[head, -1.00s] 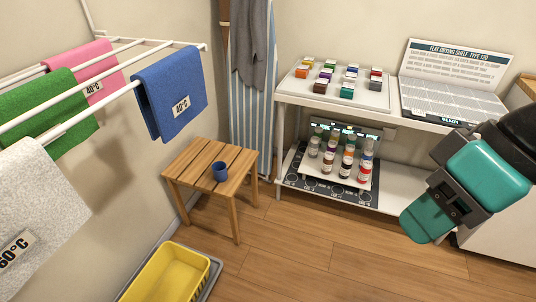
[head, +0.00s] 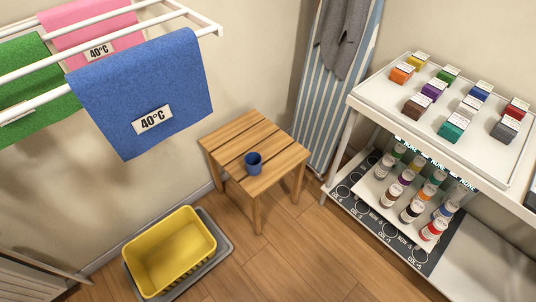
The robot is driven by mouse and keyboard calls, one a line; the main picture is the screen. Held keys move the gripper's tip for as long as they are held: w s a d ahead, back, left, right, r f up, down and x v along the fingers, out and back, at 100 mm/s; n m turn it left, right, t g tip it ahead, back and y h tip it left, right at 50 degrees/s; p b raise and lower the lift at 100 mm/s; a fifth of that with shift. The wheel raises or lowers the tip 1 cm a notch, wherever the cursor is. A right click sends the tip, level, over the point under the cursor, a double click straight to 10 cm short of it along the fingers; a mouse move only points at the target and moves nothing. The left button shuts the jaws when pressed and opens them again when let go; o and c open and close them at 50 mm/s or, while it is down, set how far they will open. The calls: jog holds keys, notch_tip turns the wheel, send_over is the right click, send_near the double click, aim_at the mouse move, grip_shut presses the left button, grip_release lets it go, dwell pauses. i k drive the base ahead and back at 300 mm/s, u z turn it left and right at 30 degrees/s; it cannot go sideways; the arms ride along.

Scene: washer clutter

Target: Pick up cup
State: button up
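A small blue cup (head: 253,163) stands upright on a slatted wooden stool (head: 226,146), near the middle of its top. Nothing touches the cup except the stool. My gripper does not show in the head view now, so its distance from the cup and its state cannot be seen.
A drying rack with a blue towel (head: 146,90) hangs at upper left. A yellow basket (head: 169,252) sits on a grey tray (head: 214,267) left of the stool. A white shelf (head: 375,85) with coloured boxes and bottles stands at right. Wooden floor (head: 318,255) is clear in front.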

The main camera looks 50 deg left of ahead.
aim_at(253, 160)
jog(key=u, duration=0.35)
jog(key=i, duration=0.85)
jog(key=u, duration=1.1)
jog(key=i, duration=0.5)
jog(key=u, duration=0.35)
